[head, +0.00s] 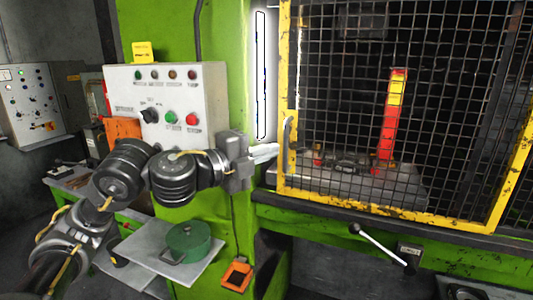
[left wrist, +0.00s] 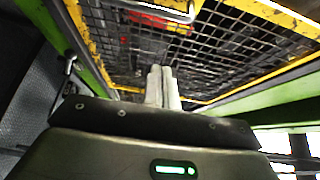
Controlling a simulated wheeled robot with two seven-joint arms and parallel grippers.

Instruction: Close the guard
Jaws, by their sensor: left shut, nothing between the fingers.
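The guard is a black wire mesh in a yellow frame (head: 385,212) across the press opening at the right. A grey handle (head: 289,140) stands on its left frame edge. I cannot tell whether the guard is fully closed. My left gripper (head: 276,149) is shut and empty, its fingertips beside the handle at the left frame edge; whether they touch it is unclear. In the left wrist view the fingers (left wrist: 163,85) lie together in front of the mesh, with a yellow frame part (left wrist: 258,12) above. My right gripper is out of view.
A grey control panel (head: 190,80) with buttons is on the green press column (head: 215,25), just behind my left arm. A tray (head: 150,250) with a green round object (head: 188,240) is below. A lever (head: 380,245) sticks out under the guard. A red and yellow bar (head: 390,115) stands behind the mesh.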

